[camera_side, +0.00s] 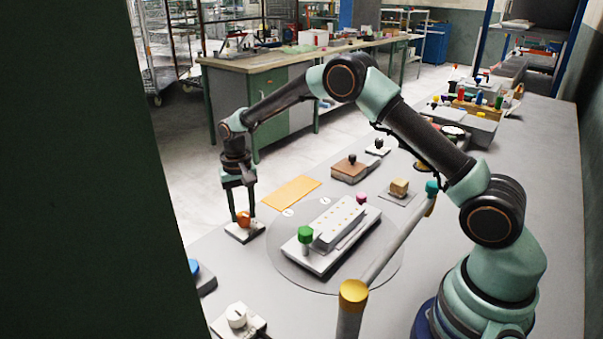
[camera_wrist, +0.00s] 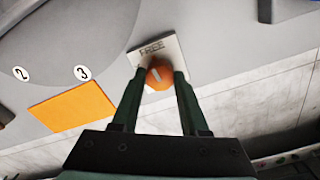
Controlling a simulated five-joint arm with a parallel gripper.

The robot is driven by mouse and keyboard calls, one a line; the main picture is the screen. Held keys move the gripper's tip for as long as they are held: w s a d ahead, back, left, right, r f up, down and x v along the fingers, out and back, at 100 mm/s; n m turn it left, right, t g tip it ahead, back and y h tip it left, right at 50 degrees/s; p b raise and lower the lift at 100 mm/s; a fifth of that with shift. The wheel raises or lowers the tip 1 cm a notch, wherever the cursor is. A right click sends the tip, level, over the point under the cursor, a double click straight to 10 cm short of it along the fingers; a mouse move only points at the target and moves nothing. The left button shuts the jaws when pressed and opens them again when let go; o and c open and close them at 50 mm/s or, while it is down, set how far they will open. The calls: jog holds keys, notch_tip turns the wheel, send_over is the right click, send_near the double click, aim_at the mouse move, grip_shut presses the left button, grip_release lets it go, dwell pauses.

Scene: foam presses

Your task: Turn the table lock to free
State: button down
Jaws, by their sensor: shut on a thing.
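The table lock is an orange knob (camera_wrist: 158,76) on a white plate (camera_wrist: 171,52) marked FREE. In the wrist view the knob carries a pale line mark, tilted a little; I cannot tell exactly where it points relative to the word. My gripper (camera_wrist: 157,80) has one finger on each side of the knob and is shut on it. In the side view the gripper (camera_side: 242,214) points straight down onto the orange knob (camera_side: 243,218), which sits on its white plate (camera_side: 246,234) near the table's edge. The fingers partly hide the knob's sides.
A round turntable (camera_side: 290,270) beside the lock bears a white fixture (camera_side: 330,238) with a green knob (camera_side: 305,234) and a pink knob (camera_side: 361,198). An orange sheet (camera_side: 291,193) lies behind it. A white dial box (camera_side: 238,319) stands at the front left.

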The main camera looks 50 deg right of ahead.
aim_at(243, 214)
jog(key=shift+r+m, duration=0.1)
jog(key=shift+m, duration=0.5)
jog(key=shift+c, duration=2.1)
grip_release()
notch_tip(243, 214, up, 12)
